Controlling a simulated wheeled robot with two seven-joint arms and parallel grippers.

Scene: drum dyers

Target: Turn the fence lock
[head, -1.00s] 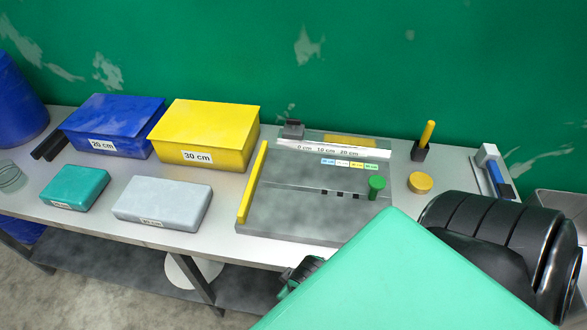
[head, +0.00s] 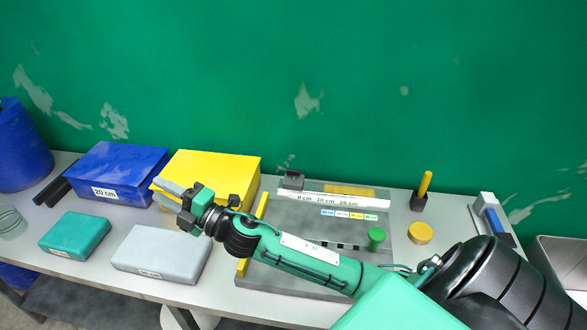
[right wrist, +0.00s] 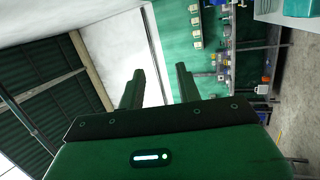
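A measuring fixture (head: 300,212) with a printed scale strip (head: 325,198) lies on the table. A green round knob (head: 376,235) stands at its right side and looks like the fence lock. A yellow bar (head: 262,207) runs along the fixture's left edge, partly hidden by my right arm. My right gripper (head: 160,192) is well to the left of the knob, in front of the yellow box, with its fingers pointing left. The right wrist view shows its two fingers (right wrist: 158,88) apart with nothing between them. My left gripper is not in view.
A blue box (head: 117,170), yellow box (head: 225,167), teal box (head: 75,236) and grey box (head: 160,252) stand left of the fixture. A yellow disc (head: 420,233), a yellow peg in a black holder (head: 419,203) and a blue-grey tool (head: 490,215) are on the right.

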